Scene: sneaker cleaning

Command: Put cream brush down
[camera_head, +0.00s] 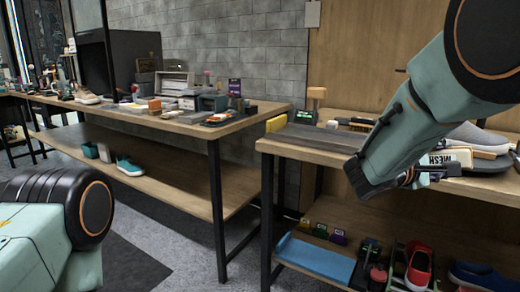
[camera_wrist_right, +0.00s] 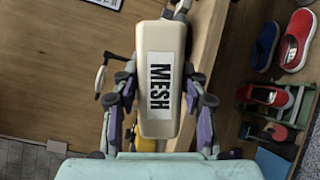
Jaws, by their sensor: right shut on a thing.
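The cream brush (camera_wrist_right: 161,40) is a cream block with a white label reading MESH. It sits between the two fingers of my right gripper (camera_wrist_right: 160,88) in the right wrist view, and the fingers are shut on it. In the head view, the brush (camera_head: 448,158) shows beside my right gripper (camera_head: 418,177), partly hidden by my arm, at the near side of the right wooden table (camera_head: 310,141). I cannot tell whether the brush touches the tabletop. My left gripper is out of view; only part of my left arm shows at lower left.
A grey shoe (camera_head: 476,137) lies behind the brush. A dark grey box (camera_head: 318,116) and a wooden-headed tool (camera_head: 317,95) stand at the table's left end. The lower shelf holds a blue tray (camera_head: 315,258) and a red shoe (camera_head: 419,267). The tabletop's front left is clear.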

